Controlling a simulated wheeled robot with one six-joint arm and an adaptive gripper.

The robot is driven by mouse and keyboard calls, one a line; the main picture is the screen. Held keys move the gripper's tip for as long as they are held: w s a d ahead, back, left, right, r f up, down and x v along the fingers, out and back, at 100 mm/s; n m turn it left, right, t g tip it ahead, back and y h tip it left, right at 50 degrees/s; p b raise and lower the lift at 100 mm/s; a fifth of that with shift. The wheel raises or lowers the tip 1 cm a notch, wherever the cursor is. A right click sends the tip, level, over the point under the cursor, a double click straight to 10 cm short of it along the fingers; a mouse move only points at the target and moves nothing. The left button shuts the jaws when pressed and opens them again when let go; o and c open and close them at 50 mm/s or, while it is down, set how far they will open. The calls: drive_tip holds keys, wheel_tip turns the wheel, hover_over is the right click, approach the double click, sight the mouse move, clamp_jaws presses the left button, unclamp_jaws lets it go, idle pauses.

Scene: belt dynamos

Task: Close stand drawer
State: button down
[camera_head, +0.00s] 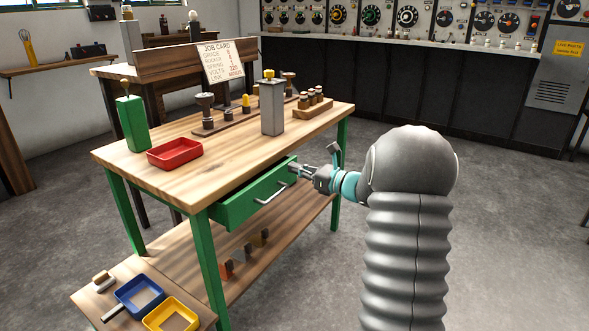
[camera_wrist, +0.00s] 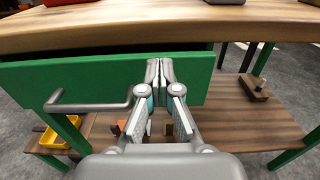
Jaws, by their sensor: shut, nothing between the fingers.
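The green stand drawer (camera_head: 252,196) sits under the wooden top of the green-legged stand (camera_head: 180,180). It stands partly out, with a dark gap above its front in the wrist view. Its grey bar handle (camera_head: 270,193) is on the front face. My gripper (camera_head: 300,170) is at the right part of the drawer front. In the wrist view the fingers (camera_wrist: 160,72) are together and empty, right of the handle (camera_wrist: 90,105), with their tips over the green drawer front (camera_wrist: 60,80). I cannot tell whether the tips touch it.
The stand top holds a red tray (camera_head: 174,153), a green block (camera_head: 132,122) and a grey block (camera_head: 272,108). Several small blocks (camera_head: 260,237) are on the lower shelf. A low table at front left holds a blue tray (camera_head: 139,296) and a yellow tray (camera_head: 171,315). Floor at right is clear.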

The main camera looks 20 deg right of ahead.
sight(276, 195)
drive_tip(key=v, duration=1.2)
drive_tip(key=c, duration=1.6)
unclamp_jaws()
drive_tip(key=shift+s+d, duration=0.1)
drive_tip(key=shift+s, duration=0.1)
drive_tip(key=shift+c, duration=0.2)
drive_tip(key=o, duration=0.4)
drive_tip(key=shift+f+b, duration=0.3)
drive_tip(key=shift+o, duration=0.2)
drive_tip(key=a+f+b, duration=0.1)
drive_tip(key=s+a+f+m+b, duration=0.1)
drive_tip(key=f, duration=0.1)
drive_tip(key=a+f+m+b, duration=0.1)
drive_tip(key=shift+s+a+f+b, duration=0.15)
drive_tip(key=shift+s+f+b, duration=0.05)
drive_tip(key=shift+s+b, duration=0.15)
drive_tip(key=s+a+f+m+t+y+b, duration=0.15)
drive_tip(key=s+a+m, duration=0.25)
drive_tip(key=m, duration=1.2)
drive_tip(key=b+x, duration=0.1)
drive_tip(key=x, duration=1.2)
drive_tip(key=shift+w+r, duration=0.1)
drive_tip(key=shift+w, duration=0.25)
clamp_jaws()
